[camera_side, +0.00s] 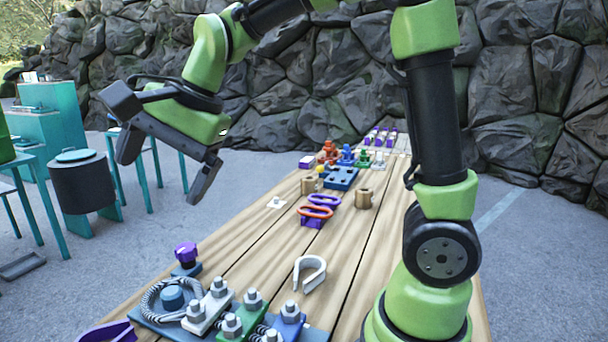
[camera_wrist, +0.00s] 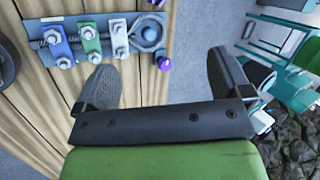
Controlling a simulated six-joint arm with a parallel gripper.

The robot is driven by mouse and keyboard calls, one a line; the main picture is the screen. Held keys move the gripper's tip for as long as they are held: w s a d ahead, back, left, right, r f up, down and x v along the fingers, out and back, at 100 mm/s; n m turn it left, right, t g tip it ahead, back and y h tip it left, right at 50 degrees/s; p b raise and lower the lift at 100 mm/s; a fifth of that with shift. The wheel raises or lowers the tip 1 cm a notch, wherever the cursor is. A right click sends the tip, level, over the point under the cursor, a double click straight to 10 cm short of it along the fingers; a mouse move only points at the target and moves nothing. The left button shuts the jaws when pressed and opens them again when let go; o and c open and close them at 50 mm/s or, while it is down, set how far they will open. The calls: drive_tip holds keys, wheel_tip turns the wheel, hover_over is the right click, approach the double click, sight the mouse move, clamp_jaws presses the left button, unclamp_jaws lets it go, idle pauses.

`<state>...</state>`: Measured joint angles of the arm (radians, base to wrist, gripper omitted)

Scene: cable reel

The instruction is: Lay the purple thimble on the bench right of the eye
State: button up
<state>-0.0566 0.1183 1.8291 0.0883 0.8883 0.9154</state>
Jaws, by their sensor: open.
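A purple U-shaped piece (camera_side: 108,332), which looks like the purple thimble, lies at the bench's near left edge, partly cut off by the frame. A bit of purple (camera_wrist: 157,3) shows at the wrist view's top edge. The eye is a grey cable loop (camera_side: 150,299) around a blue post (camera_side: 172,297); it also shows in the wrist view (camera_wrist: 148,33). More thimble-like pieces, purple and orange (camera_side: 318,210), sit mid-bench, and a white one (camera_side: 309,273) lies nearer. My gripper (camera_side: 168,162) is open and empty, high above the bench's left side; its fingers also show in the wrist view (camera_wrist: 163,72).
White (camera_side: 208,307), green (camera_side: 242,317) and blue (camera_side: 286,321) clamps with nuts stand beside the eye. A purple knob (camera_side: 186,252) stands behind it. Wooden rings (camera_side: 364,198) and coloured parts (camera_side: 346,157) sit farther back. Bare planks lie between.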

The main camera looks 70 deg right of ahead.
drive_tip(key=s+d+n+t, duration=0.2)
drive_tip(key=s+n, duration=0.8)
drive_tip(key=s, duration=0.7)
drive_tip(key=shift+s+d+r+n+h, duration=0.25)
drive_tip(key=shift+s+d+n+h, duration=0.05)
drive_tip(key=shift+s+d+h, duration=0.1)
